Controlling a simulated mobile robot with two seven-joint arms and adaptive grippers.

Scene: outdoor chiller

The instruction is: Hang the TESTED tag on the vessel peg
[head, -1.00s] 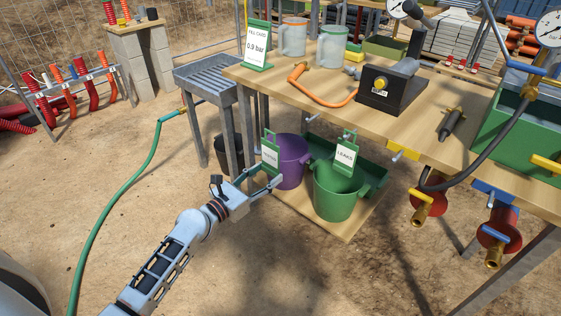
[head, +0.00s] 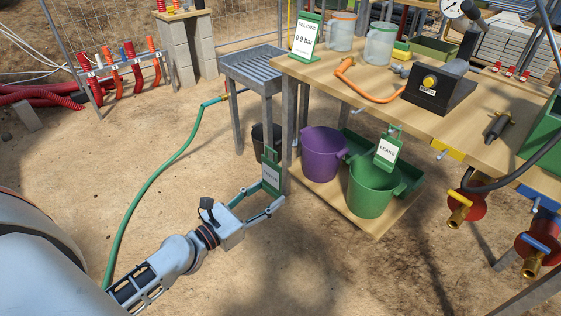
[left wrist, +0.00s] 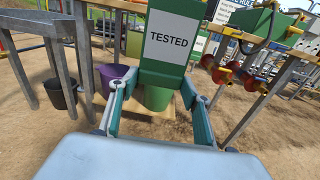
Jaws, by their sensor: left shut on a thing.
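The TESTED tag (head: 270,173) is a green-framed card with a white face. My left gripper (head: 266,190) is shut on its lower part and holds it upright in the air, left of the bench. The left wrist view shows the word on the tag (left wrist: 170,40) clearly, above the fingers (left wrist: 158,88). A similar LEAKS tag (head: 388,150) hangs under the bench edge, in front of the green bucket. I cannot tell which peg is the vessel peg. My right gripper is out of view.
A purple bucket (head: 320,155) and a green bucket (head: 367,190) stand on the low shelf. A grey sink stand (head: 258,67) is behind the tag. Red fittings (head: 467,205) hang under the bench at right. A green hose (head: 150,185) crosses the open ground.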

